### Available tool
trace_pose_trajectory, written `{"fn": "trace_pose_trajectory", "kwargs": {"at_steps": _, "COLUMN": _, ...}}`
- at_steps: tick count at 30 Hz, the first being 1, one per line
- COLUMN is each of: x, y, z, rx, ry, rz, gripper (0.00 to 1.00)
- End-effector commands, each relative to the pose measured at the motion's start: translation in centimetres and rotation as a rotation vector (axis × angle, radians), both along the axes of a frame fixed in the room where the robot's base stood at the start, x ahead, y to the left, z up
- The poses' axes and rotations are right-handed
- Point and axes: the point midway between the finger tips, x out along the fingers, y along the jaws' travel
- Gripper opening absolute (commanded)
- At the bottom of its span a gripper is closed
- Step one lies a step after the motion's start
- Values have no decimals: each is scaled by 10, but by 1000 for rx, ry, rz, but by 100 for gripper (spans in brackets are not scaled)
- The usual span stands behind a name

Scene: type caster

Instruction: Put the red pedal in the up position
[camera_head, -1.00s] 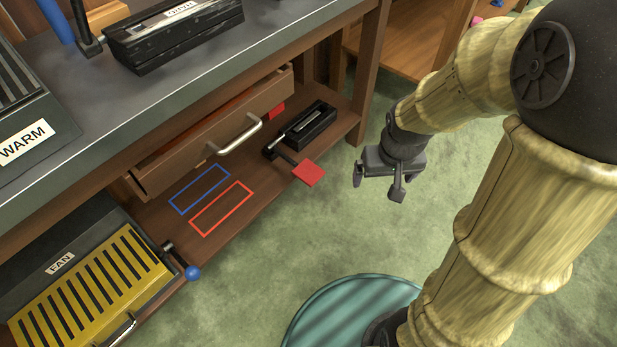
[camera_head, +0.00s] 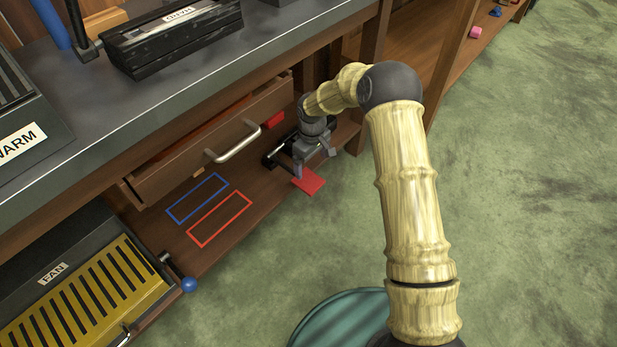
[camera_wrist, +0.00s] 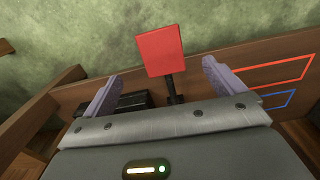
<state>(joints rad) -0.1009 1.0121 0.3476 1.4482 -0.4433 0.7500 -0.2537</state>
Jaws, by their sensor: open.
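The red pedal (camera_head: 308,181) is a flat red plate on a dark arm, sticking out over the front edge of the lower shelf. Its black base box (camera_head: 275,157) is mostly hidden behind my gripper in the head view. My gripper (camera_head: 315,158) is open, just above and behind the pedal plate. In the wrist view the red pedal (camera_wrist: 160,50) stands beyond the fingertips, between the lines of the two open fingers (camera_wrist: 157,82). Its dark stem runs back under the gripper body. I cannot tell whether a finger touches the pedal.
A partly open drawer (camera_head: 190,155) with a metal handle (camera_head: 238,143) hangs left of my gripper. A table leg (camera_head: 370,70) stands close to its right. Blue and red outlines (camera_head: 220,220) mark the shelf. The yellow FAN box (camera_head: 85,295) is at lower left. Green floor is clear in front.

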Motion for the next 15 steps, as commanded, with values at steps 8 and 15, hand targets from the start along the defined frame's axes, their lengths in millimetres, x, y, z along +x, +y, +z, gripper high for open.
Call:
{"fn": "trace_pose_trajectory", "kwargs": {"at_steps": 8, "x": 9, "y": 11, "z": -19, "rx": 0, "ry": 10, "rz": 35, "gripper": 95}}
{"fn": "trace_pose_trajectory", "kwargs": {"at_steps": 15, "x": 9, "y": 10, "z": -19, "rx": 0, "ry": 10, "rz": 34, "gripper": 95}}
